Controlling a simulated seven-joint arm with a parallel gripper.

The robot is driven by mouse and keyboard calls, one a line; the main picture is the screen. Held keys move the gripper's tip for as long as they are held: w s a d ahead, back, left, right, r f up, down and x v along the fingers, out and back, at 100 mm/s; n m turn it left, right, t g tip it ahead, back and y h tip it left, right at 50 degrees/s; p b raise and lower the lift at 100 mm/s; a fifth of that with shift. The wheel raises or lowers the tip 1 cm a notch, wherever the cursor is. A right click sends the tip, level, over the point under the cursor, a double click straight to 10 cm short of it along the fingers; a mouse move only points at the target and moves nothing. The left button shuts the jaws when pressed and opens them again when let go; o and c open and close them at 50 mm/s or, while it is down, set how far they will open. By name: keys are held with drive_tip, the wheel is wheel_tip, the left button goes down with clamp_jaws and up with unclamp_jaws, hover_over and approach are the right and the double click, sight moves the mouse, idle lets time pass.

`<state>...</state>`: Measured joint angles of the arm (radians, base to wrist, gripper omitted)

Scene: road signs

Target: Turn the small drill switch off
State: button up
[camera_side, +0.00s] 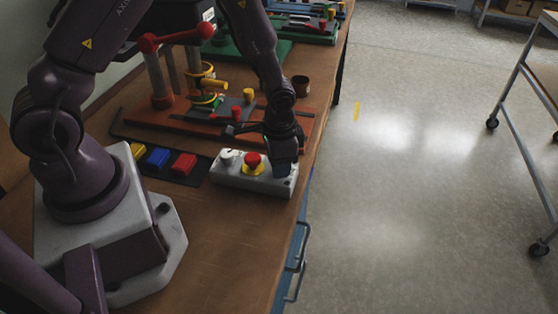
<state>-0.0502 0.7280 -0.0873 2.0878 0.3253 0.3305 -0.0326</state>
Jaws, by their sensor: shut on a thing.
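A grey control box (228,178) lies on the wooden bench near its right edge. On its top are a pale round knob (227,157) at the left and a red mushroom button (252,160) on a yellow base in the middle. My gripper (285,168) points down over the right end of the box, just right of the red button. It is shut on a small part there, which the fingers hide. I cannot see which way that part is turned, and no label on the box is readable.
A red-brown drill stand (162,100) with a red lever stands behind the box. Yellow, blue and red blocks (158,157) sit on a black strip at its left. The bench front (235,245) is clear.

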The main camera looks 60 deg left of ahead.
idle(0.4)
drive_tip(key=o, duration=0.9)
drive_tip(key=r, duration=1.3)
drive_tip(key=shift+s+d, duration=0.1)
drive_tip(key=shift+d, duration=0.2)
